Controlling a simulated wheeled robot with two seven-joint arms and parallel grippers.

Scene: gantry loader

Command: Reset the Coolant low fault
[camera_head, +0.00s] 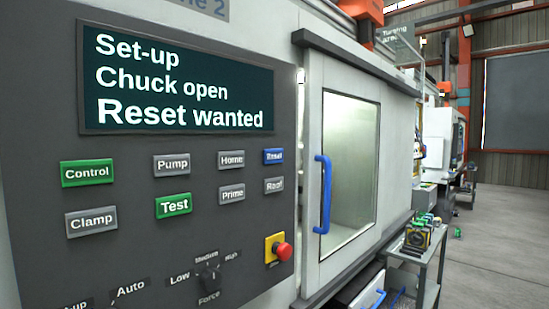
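The machine's control panel (130,215) fills the left of the view. Its dark display (180,85) reads "Set-up", "Chuck open", "Reset wanted". A blue button (273,156) at the upper right of the button group seems to read "Reset". The Control button (88,172) and the Test button (173,205) are green. The Clamp (91,221), Pump (171,164), Home (231,160) and Prime (231,192) buttons are grey, as is one more whose label is hard to read (274,185). Neither gripper is in view.
A red emergency stop (282,251) on a yellow plate and a Force selector knob (209,280) sit low on the panel. Right of it is a closed windowed door (348,175) with a blue handle (323,194). A side table (408,254) holds parts. Open floor (500,235) lies at the right.

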